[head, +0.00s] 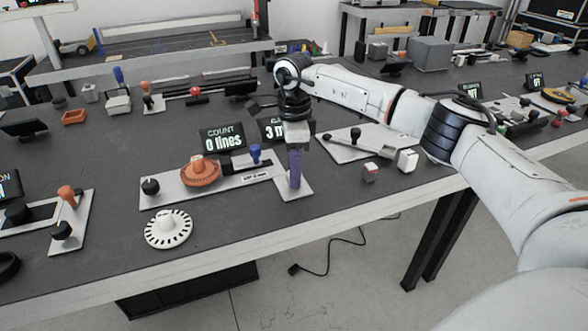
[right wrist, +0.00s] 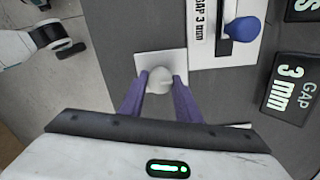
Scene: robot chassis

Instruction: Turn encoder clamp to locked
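My right gripper (head: 295,182) points down over a small white plate at the front edge of the bench. In the right wrist view its two purple fingers (right wrist: 160,88) stand on either side of a pale rounded knob (right wrist: 160,77) on that plate (right wrist: 142,64). Whether they touch the knob is unclear. The encoder plate (head: 221,191) lies just left of it, with a black knob (head: 150,186), an orange disc (head: 201,171) and a blue-knobbed slider (head: 255,152). Its displays read "COUNT 0 lines" (head: 223,139) and "GAP 3 mm" (right wrist: 289,86). My left gripper is not in view.
A white slotted disc (head: 168,229) lies in front of the encoder plate. Another plate with a lever (head: 358,143) and two small blocks (head: 407,160) (head: 370,172) are to the right. A plate with orange and black knobs (head: 70,215) is at left.

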